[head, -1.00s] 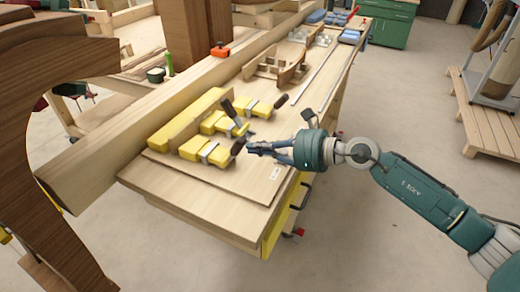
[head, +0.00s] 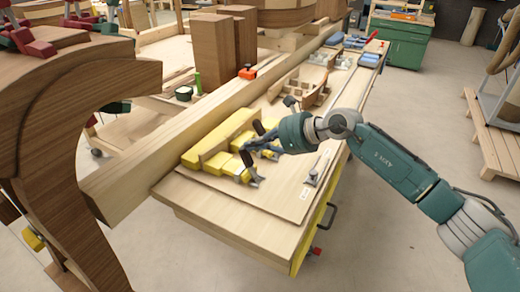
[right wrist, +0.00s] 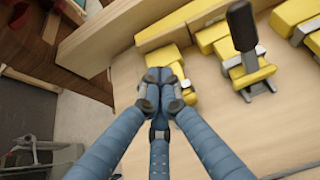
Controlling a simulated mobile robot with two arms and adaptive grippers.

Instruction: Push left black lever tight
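Yellow clamp blocks (head: 195,158) lie on the wooden bench top. A black lever (head: 258,127) stands up among them, left of my right gripper. My right gripper (head: 250,149) is over the clamps. In the right wrist view its blue fingers (right wrist: 158,88) are drawn together at the tips, in front of a yellow block (right wrist: 167,57). A black lever (right wrist: 242,27) rises from a yellow clamp (right wrist: 250,76) to their right, clear of them. Contact under the fingertips is hidden. My left gripper is out of view.
A long wooden beam (head: 130,175) runs along the bench's left side. A curved brown wooden form (head: 60,130) stands at the near left. A wooden rack (head: 310,93) sits farther along the bench. The near right corner of the board is mostly clear.

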